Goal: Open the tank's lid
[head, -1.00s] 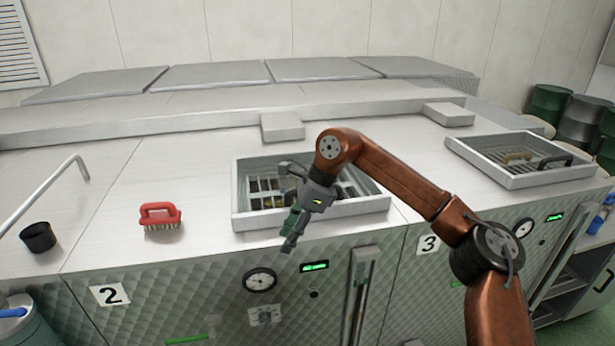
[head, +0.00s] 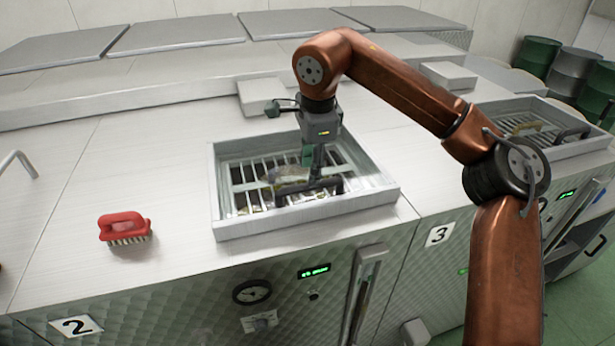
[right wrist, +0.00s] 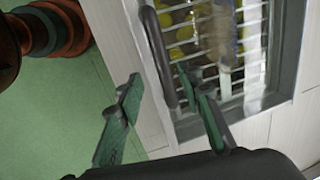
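The tank's lid is a barred grate (head: 238,177) in a raised metal frame (head: 300,218) on the counter above label 2. It lies flat, and yellow-green olives show under its bars in the right wrist view (right wrist: 247,47). A dark bar handle (head: 330,188) runs along the lid's front side; it also shows in the right wrist view (right wrist: 157,50). My right gripper (head: 314,172) points down over the handle. In the right wrist view my right gripper (right wrist: 158,76) is open, with the handle's end between the fingertips, apparently without contact. My left gripper is out of view.
A red brush (head: 125,228) lies on the counter left of the frame. A grey block (head: 262,96) stands behind it. A similar framed hatch (head: 540,128) lies to the right. A vertical bar handle (head: 362,295) stands out from the front panel.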

